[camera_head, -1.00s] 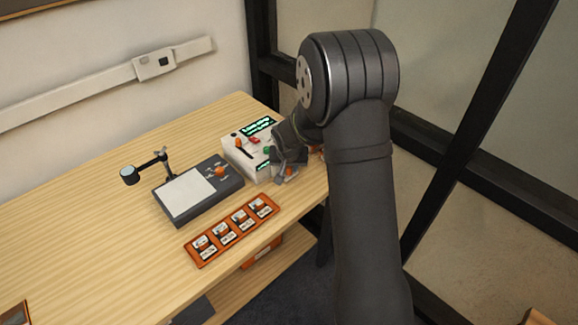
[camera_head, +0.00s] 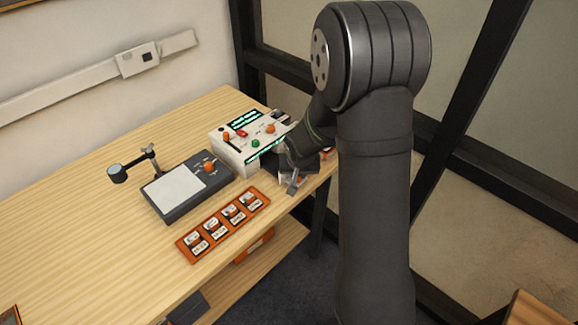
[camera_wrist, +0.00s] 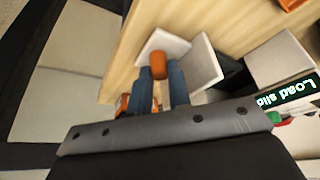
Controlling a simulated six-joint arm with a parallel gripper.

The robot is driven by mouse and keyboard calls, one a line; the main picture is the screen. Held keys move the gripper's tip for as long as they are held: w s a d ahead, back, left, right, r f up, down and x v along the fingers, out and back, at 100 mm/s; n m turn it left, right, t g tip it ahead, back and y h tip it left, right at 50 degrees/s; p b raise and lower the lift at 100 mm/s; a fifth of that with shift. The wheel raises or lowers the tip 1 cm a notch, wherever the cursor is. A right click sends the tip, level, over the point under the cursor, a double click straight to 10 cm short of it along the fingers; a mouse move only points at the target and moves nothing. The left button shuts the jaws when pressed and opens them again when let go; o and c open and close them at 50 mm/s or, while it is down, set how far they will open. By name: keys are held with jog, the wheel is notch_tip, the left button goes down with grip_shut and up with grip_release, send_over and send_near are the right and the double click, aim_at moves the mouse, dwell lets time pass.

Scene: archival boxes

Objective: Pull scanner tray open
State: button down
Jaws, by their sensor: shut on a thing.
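The scanner (camera_head: 236,153) is a white box with green-lit displays and coloured knobs at the table's far right corner. Its display (camera_wrist: 288,92) reads "Load slid…" in the wrist view, cut off at the edge. A pale tray (camera_wrist: 205,62) stands out from the scanner, with an orange handle (camera_wrist: 158,66) at its outer end. My gripper (camera_wrist: 161,84) is shut on the handle, its blue fingers on either side. In the head view my gripper (camera_head: 292,187) is in front of the scanner, and my arm hides part of the tray.
A dark device with a white plate (camera_head: 178,192) and a magnifier on an arm (camera_head: 118,173) stands left of the scanner. An orange holder with several labelled slides (camera_head: 222,225) lies near the table's front edge.

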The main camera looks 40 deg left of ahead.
jog(key=c, duration=1.6)
grip_release()
jog(key=shift+r, duration=0.1)
jog(key=v, duration=1.7)
jog(key=shift+d, duration=0.1)
jog(key=x, duration=1.7)
jog(key=v, duration=1.5)
jog(key=shift+r, duration=0.3)
jog(key=shift+s, duration=0.1)
